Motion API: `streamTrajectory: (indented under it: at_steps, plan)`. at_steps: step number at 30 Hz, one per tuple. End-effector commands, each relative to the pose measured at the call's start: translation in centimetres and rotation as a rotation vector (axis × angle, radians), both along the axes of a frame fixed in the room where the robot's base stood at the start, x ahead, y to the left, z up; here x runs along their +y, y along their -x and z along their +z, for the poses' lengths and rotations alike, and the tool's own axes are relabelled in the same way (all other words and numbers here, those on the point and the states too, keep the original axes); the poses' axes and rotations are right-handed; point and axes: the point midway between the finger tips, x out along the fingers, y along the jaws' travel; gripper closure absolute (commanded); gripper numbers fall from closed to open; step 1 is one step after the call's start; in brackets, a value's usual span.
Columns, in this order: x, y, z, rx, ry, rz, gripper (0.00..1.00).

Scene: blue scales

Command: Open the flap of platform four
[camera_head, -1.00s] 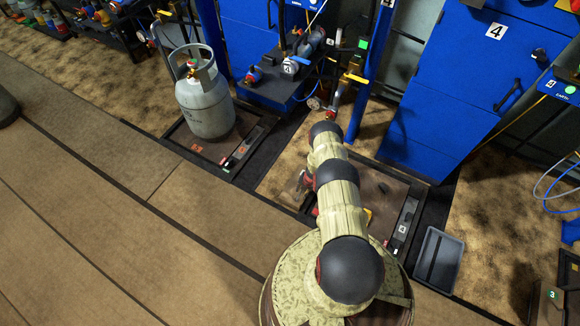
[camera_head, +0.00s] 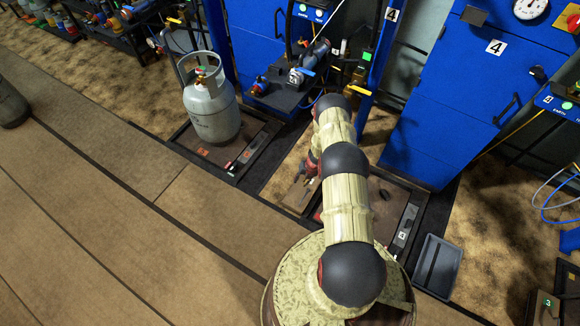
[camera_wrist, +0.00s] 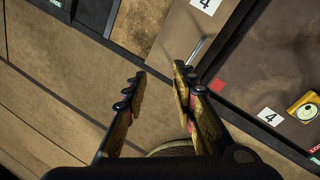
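Platform four (camera_head: 384,205) is a dark framed plate in the floor, partly hidden behind my arm in the head view. In the wrist view its dark surface (camera_wrist: 262,65) fills the right side and bears a white "4" label. A tan panel (camera_wrist: 180,30), also labelled "4", lies beside it with a thin metal piece on it; this looks like the flap, and it lies flat. My gripper (camera_wrist: 160,82) is open and empty, its fingertips over the floor near the panel's lower end. In the head view my gripper (camera_head: 312,165) is mostly hidden by my arm.
A grey gas cylinder (camera_head: 212,110) stands on the neighbouring platform to the left. A blue cabinet (camera_head: 460,100) stands behind, with a grey tray (camera_head: 437,265) to the right. A yellow device (camera_wrist: 305,107) sits on the platform's right side.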

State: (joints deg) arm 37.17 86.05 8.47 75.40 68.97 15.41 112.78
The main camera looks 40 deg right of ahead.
Motion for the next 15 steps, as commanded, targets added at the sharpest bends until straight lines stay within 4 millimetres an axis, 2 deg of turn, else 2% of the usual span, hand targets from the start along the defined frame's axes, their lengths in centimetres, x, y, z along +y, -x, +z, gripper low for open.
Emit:
streamTrajectory:
  at_steps: [1, 15]
  plan:
    - [0.1, -0.5, 1.0, -0.011, 0.005, 0.05, 0.73]
    - [2.7, -2.7, 8.8, -0.102, 0.032, 0.533, 0.73]
